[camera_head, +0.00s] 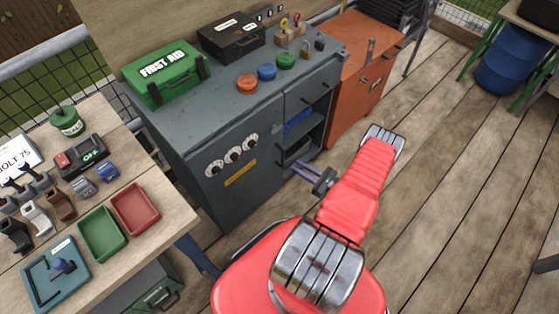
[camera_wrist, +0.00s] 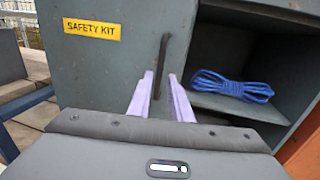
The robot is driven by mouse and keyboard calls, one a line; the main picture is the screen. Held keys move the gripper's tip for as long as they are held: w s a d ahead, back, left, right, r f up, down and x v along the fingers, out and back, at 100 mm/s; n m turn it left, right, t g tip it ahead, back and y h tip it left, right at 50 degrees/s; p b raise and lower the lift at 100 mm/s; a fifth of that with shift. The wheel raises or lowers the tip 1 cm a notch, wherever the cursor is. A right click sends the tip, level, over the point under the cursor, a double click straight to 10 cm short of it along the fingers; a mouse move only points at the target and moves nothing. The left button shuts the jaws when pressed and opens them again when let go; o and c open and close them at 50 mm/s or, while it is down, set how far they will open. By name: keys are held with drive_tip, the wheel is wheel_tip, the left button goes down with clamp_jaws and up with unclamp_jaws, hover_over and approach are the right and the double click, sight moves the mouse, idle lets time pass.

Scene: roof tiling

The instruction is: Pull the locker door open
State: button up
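The locker is a grey metal cabinet. Its door (camera_head: 212,188) is shut and carries three white dials and a yellow plate, which reads SAFETY KIT in the wrist view (camera_wrist: 92,29). A dark upright handle (camera_wrist: 161,60) is at the door's right edge; it also shows in the head view (camera_head: 281,142). My gripper (camera_head: 298,167) is open, with two lavender fingers pointing at the door. In the wrist view the fingertips (camera_wrist: 160,80) lie on either side of the handle's lower part. In the head view they seem short of the door. I see no contact with the handle.
Right of the door is an open compartment with blue rope (camera_wrist: 232,86). A green first aid box (camera_head: 166,72) and a black case (camera_head: 231,37) stand on top. A workbench (camera_head: 165,215) with trays is at the left.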

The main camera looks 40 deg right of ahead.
hover_over(282, 166)
drive_tip(key=shift+w+d, duration=0.2)
drive_tip(key=shift+d, duration=0.1)
drive_tip(key=shift+c, duration=0.6)
clamp_jaws()
